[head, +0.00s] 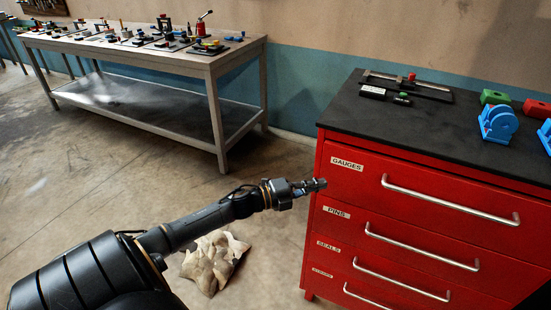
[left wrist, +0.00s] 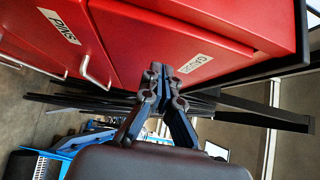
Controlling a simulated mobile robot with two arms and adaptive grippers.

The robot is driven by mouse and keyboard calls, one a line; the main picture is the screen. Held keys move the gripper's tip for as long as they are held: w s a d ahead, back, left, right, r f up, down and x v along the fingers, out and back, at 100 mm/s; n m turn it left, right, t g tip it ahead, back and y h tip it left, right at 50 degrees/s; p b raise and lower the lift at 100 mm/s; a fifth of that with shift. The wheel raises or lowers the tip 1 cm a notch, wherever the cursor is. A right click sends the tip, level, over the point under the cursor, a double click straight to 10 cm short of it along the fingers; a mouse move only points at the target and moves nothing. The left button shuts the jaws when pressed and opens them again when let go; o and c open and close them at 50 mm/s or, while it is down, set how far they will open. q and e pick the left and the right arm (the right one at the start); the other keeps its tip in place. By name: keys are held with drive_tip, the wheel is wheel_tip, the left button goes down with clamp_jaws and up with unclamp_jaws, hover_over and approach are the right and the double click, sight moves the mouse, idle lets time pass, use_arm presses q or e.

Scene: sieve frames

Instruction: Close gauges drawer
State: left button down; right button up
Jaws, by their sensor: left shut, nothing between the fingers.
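The gauges drawer (head: 360,185) is the top drawer of the red cabinet, with a GAUGES label and a long silver handle (head: 450,201). Its front also shows in the left wrist view (left wrist: 150,35); I cannot tell for sure how far it stands out from the cabinet. My right gripper is not in view.
Below are the PINS drawer (head: 390,228) and further drawers with silver handles. The black cabinet top (head: 430,130) holds a gauge tool, blue parts (head: 497,123) and coloured blocks. A crumpled cloth (head: 214,262) lies on the floor. A workbench (head: 205,62) stands behind.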

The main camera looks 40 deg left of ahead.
use_arm(q)
drive_tip(key=d+b+v, duration=0.1)
drive_tip(key=b+v, duration=0.1)
drive_tip(key=v, duration=0.8)
drive_tip(key=s+a+f+n+g+y, duration=0.1)
drive_tip(key=s+a+f+n+y, duration=0.25)
drive_tip(key=f, duration=0.75)
drive_tip(key=s+f+n+g+y, duration=0.2)
drive_tip(key=s+f+n+y, duration=0.15)
drive_tip(key=f+n, duration=0.45)
drive_tip(key=s+a+f+n+g+y, duration=0.15)
drive_tip(key=s+f, duration=0.35)
drive_tip(key=f, duration=0.8)
drive_tip(key=s+d+f+n+g, duration=0.55)
drive_tip(key=s+f, duration=0.55)
drive_tip(key=f, duration=0.3)
drive_tip(key=s+d+f+n+g, duration=0.1)
drive_tip(key=s+d+f+g, duration=0.1)
drive_tip(key=s+d+f, duration=0.2)
drive_tip(key=s+d+f+n+g, duration=0.1)
drive_tip(key=s+d+f+g, duration=0.2)
drive_tip(key=s+d, duration=0.8)
drive_tip(key=s+f, duration=0.1)
drive_tip(key=s, duration=0.2)
drive_tip(key=shift+s+d+f, duration=0.2)
drive_tip(key=shift+d+f, duration=0.05)
drive_tip(key=shift+f, duration=0.1)
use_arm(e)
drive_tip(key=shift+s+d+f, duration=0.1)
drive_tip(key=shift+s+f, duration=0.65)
